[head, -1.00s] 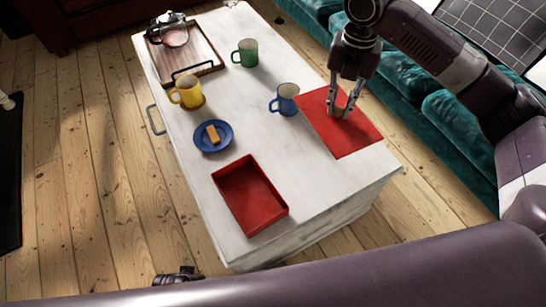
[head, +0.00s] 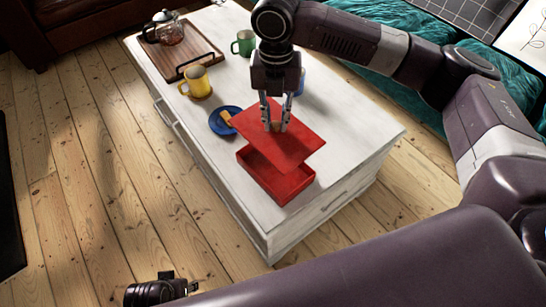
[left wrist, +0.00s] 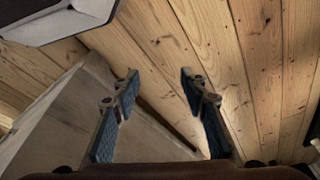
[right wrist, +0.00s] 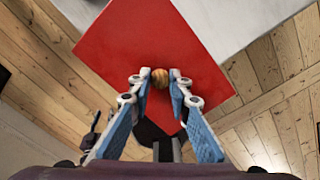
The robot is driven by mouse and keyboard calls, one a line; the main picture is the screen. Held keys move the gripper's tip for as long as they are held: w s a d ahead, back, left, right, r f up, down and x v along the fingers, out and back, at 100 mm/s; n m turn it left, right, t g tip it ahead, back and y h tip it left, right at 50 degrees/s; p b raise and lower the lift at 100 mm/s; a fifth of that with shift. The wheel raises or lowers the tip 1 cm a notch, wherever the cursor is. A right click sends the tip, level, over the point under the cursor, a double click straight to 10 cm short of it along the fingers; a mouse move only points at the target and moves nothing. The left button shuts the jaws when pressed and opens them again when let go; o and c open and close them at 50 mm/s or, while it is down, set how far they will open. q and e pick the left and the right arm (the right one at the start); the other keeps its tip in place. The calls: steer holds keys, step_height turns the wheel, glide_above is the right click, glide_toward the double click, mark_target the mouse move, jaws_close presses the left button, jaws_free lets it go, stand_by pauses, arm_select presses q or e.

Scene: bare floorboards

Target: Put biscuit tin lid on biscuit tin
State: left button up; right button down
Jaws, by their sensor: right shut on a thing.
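The biscuit tin lid (head: 302,145) is a flat red square with a small round wooden knob (right wrist: 160,77). My right gripper (head: 274,128) is shut on that knob, with one finger on each side. It holds the lid raised above the red open biscuit tin (head: 283,188), offset toward the back of it. The lid hides much of the tin's inside; the tin's front part shows below the lid's near edge. My left gripper (left wrist: 163,85) is open and empty, its fingers wide apart, beside the table over the floor.
The white table (head: 355,125) also bears a blue plate (head: 216,125) with a biscuit close left of the lid, a yellow mug (head: 198,83), a green mug (head: 243,45), a partly hidden blue mug (head: 301,80) and a wooden tray (head: 200,50) with a teapot. The table's right part is clear.

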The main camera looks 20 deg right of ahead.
steer(key=shift+f+b, duration=1.45)
steer(key=shift+f, duration=5.4)
arm_select(q)
steer(key=w+v, duration=0.2)
steer(key=v, duration=0.9)
steer(key=shift+a+r+t, duration=0.2)
steer(key=shift+r+t, duration=0.1)
steer(key=shift+w, duration=0.2)
arm_select(e)
steer(key=c, duration=1.8)
jaws_free()
arm_select(q)
steer(key=shift+f, duration=0.1)
